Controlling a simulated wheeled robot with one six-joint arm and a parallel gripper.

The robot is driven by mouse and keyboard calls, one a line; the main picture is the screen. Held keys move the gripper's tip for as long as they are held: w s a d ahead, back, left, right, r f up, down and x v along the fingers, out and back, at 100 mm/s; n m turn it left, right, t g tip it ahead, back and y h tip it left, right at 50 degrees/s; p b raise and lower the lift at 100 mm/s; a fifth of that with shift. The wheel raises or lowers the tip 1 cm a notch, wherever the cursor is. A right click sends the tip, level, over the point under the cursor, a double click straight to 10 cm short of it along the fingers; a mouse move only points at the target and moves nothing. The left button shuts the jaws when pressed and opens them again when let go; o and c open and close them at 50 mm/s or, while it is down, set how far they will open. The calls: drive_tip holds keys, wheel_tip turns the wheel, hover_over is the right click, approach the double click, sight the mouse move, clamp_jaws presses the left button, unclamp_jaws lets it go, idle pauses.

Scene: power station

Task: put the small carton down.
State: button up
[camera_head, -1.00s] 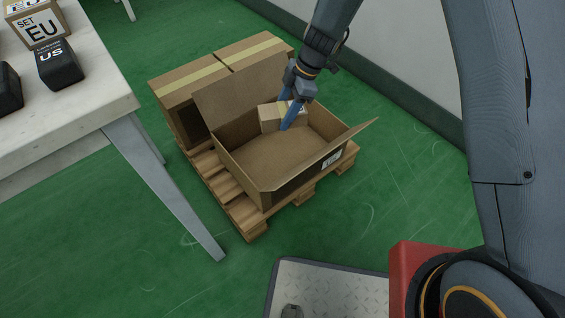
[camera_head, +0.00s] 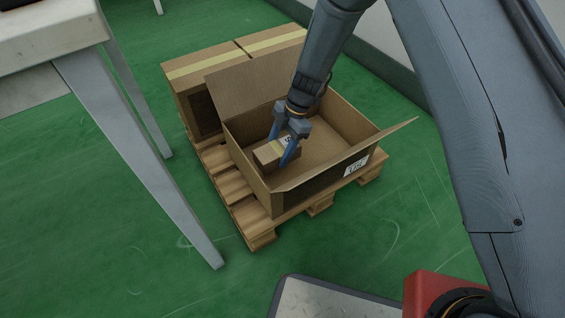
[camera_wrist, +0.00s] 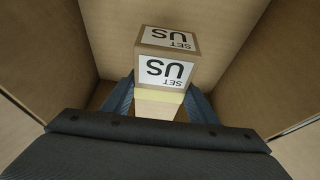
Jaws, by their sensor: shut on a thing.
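The small carton (camera_head: 270,153) is brown with a white label. In the wrist view the carton (camera_wrist: 166,70) shows labels reading "SET US". My gripper (camera_head: 283,152) is shut on it, with a blue finger on each side; the fingers also show in the wrist view (camera_wrist: 159,103). Gripper and carton are inside the open cardboard box (camera_head: 228,148), near its left side. I cannot tell whether the carton touches the box floor. The open box stands on a wooden pallet (camera_head: 262,232) and has a label on its front wall.
Two closed taped cartons (camera_head: 192,72) stand behind the open box. A raised flap (camera_head: 245,82) rises at its back left, and another flap sticks out at the right. A white table (camera_head: 50,32) stands at the left. Green floor (camera_head: 110,235) is clear in front.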

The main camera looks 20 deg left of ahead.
sight(278, 162)
drive_tip(key=shift+f+b, duration=1.05)
drive_tip(key=shift+f, duration=1.7)
drive_tip(key=shift+f, duration=0.2)
drive_tip(key=o, duration=1.3)
